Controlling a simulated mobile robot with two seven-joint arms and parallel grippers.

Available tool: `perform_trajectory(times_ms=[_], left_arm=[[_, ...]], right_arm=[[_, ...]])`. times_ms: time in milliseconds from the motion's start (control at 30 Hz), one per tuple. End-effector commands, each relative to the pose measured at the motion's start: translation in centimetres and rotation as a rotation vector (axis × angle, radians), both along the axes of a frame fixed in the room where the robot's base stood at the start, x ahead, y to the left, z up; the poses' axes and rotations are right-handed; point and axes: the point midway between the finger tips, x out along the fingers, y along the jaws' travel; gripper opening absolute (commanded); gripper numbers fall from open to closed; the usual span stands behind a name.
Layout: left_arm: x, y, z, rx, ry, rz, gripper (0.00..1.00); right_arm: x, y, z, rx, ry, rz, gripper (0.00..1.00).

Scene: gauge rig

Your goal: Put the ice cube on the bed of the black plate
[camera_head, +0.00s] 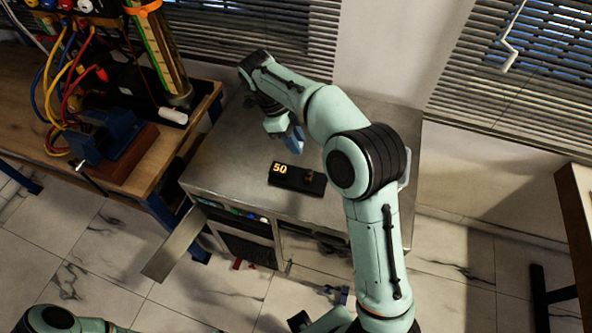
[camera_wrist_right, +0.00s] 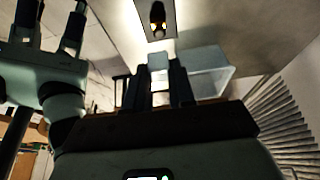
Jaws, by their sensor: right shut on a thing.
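The black plate (camera_head: 296,183) lies on the grey metal bench top, with a yellow "50" at its left end and a small brownish mark near its middle. It also shows at the top of the right wrist view (camera_wrist_right: 157,10). My right gripper (camera_head: 284,134) is above the bench, behind and slightly left of the plate. It is shut on the ice cube (camera_head: 298,139), a pale blue block held apart from the plate. In the right wrist view the translucent cube (camera_wrist_right: 208,74) shows at the dark fingers (camera_wrist_right: 157,88).
A wooden table (camera_head: 150,165) at left carries a blue vise (camera_head: 105,135), coloured cables and a tall gauge (camera_head: 160,50). The metal bench (camera_head: 235,165) is mostly clear around the plate. Window blinds (camera_head: 250,40) hang behind; another table edge (camera_head: 575,215) is at far right.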

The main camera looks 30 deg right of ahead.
Motion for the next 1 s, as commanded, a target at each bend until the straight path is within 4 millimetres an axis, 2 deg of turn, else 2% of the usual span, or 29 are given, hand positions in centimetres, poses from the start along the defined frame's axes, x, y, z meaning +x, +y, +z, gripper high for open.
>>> perform_trajectory(times_ms=[33,200,467,700,800,1000], left_arm=[[-0.3,0.0,-0.5,0.000,0.004,0.000,0.43],[-0.6,0.0,-1.0,0.000,0.007,0.000,0.43],[-0.7,0.0,-1.2,0.001,0.008,0.000,0.43],[-1.0,0.0,-1.6,0.000,0.011,0.000,0.43],[-1.0,0.0,-1.6,0.000,0.011,0.000,0.43],[-1.0,0.0,-1.6,0.000,0.011,0.000,0.43]], right_arm=[[-0.2,0.0,-1.7,0.000,0.006,-0.001,0.00],[-0.1,0.0,-5.2,-0.001,0.003,0.001,0.00],[0.0,0.0,-7.5,0.000,0.001,0.001,0.00],[0.0,0.0,-11.5,0.000,0.002,0.001,0.00],[0.0,0.0,-12.2,0.000,0.000,0.000,0.00],[0.1,0.0,-12.3,0.000,-0.001,0.000,0.00]])
